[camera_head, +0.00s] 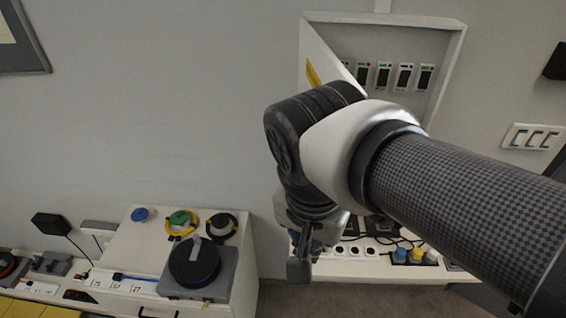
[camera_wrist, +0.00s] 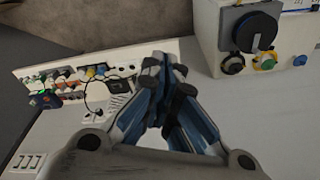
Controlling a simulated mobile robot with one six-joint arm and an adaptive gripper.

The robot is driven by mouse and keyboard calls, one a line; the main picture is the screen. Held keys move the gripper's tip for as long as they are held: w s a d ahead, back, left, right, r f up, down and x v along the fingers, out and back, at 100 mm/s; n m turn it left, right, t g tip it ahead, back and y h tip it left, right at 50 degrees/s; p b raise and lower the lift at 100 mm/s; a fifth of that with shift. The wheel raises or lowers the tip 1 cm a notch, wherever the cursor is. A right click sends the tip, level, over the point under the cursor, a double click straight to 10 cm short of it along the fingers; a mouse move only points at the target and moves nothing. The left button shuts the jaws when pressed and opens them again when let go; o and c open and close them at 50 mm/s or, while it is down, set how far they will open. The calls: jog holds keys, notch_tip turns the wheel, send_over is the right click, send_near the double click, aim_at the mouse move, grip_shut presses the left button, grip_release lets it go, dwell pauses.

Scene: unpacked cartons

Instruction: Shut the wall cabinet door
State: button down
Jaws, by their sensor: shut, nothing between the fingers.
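The white wall cabinet (camera_head: 410,42) is on the wall at the upper right of the head view. Its door (camera_head: 324,58) stands open at the left side, swung out from the wall, with a yellow label on it. My arm covers the door's lower part and much of the cabinet's lower part. My gripper (camera_head: 299,268) points down, below the cabinet and door, in front of the low bench. In the wrist view my gripper (camera_wrist: 166,68) has its fingertips together with nothing between them. I cannot make out the cabinet in the wrist view.
Several dark switches (camera_head: 405,76) sit inside the cabinet. A panel with a large black knob (camera_head: 194,262) stands at the lower left. A bench strip with sockets and coloured plugs (camera_head: 400,256) runs below the cabinet. The wall left of the door is clear.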

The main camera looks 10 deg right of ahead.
jog(key=w+a+r+m+g+h+p, duration=0.25)
jog(key=w+a+r+m+p, duration=0.3)
jog(key=r+m+p, duration=0.35)
jog(key=d+f+m+b, duration=0.1)
jog(key=d+f+m, duration=0.1)
jog(key=d+f, duration=0.5)
jog(key=shift+s+d+f+h, duration=0.2)
jog(key=shift+s+f+h, duration=0.2)
jog(key=shift+f, duration=0.3)
